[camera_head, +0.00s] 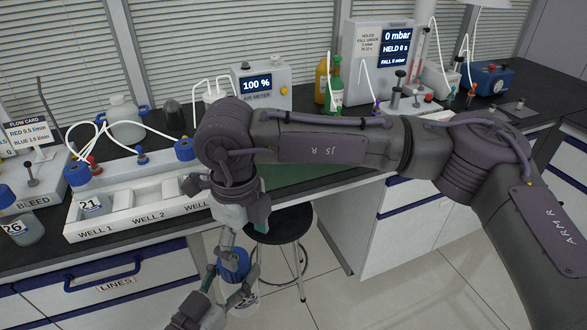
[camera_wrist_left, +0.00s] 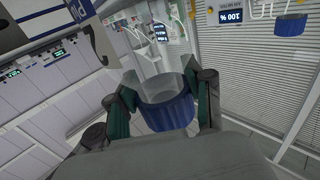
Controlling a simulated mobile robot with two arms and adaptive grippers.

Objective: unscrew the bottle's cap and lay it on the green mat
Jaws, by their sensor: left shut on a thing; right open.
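The bottle (camera_head: 247,304) has a clear body, a pale label and a blue cap (camera_head: 234,264) that is on it. It is held up in front of the bench. My left gripper (camera_head: 227,285) is shut on the bottle. The left wrist view shows the cap (camera_wrist_left: 168,112) and clear body (camera_wrist_left: 158,76) between its fingers (camera_wrist_left: 163,100). My right gripper (camera_head: 240,232) is open and points down just above the cap; whether it touches the cap I cannot tell. The green mat (camera_head: 290,176) lies on the bench, partly hidden behind my right arm.
A white rack (camera_head: 150,217) with labelled wells stands at the bench's front edge, holding bottle 21 (camera_head: 91,205). Bottle 26 (camera_head: 22,231) stands at far left. Tubes, an air meter (camera_head: 262,92) and other instruments line the back. A black stool (camera_head: 281,233) stands below the bench front.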

